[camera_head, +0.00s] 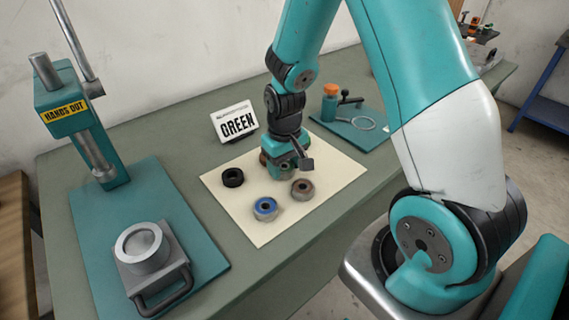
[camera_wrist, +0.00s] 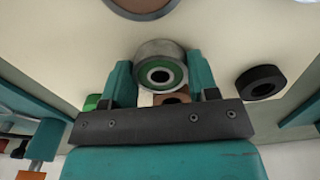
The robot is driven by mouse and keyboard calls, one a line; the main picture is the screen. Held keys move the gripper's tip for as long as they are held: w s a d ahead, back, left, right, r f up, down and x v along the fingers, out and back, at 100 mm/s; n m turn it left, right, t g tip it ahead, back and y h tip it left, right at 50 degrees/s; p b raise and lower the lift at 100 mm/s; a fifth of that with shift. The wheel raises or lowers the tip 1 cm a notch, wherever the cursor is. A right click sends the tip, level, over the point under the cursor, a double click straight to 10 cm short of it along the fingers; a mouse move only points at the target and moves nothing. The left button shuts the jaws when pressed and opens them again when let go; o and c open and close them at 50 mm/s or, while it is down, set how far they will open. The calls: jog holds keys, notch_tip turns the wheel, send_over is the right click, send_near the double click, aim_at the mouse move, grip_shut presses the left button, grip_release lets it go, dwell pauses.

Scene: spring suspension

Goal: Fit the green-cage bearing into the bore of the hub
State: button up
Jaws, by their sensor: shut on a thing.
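The green-cage bearing (camera_wrist: 146,49) is a grey steel ring with a green inner band and a dark centre hole. It sits between the two teal fingers of my gripper in the wrist view. My gripper (camera_head: 284,168) is shut on it over the far part of the cream mat in the head view, where the arm mostly hides the bearing. I cannot tell whether the bearing touches the mat. The hub (camera_head: 158,257) is a silver round part with an open bore, on a grey block with a handle at the lower left, well apart from my gripper.
A blue bearing (camera_head: 265,209), a brown bearing (camera_head: 302,189) and a black ring (camera_head: 232,177) lie on the mat (camera_head: 258,235). A press column (camera_head: 92,140) stands behind the hub. A GREEN sign (camera_head: 236,122) and an orange-capped bottle (camera_head: 330,103) stand farther back.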

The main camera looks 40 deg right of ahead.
jog(key=o, duration=0.6)
jog(key=shift+f, duration=0.15)
jog(key=o, duration=0.4)
jog(key=shift+r, duration=0.2)
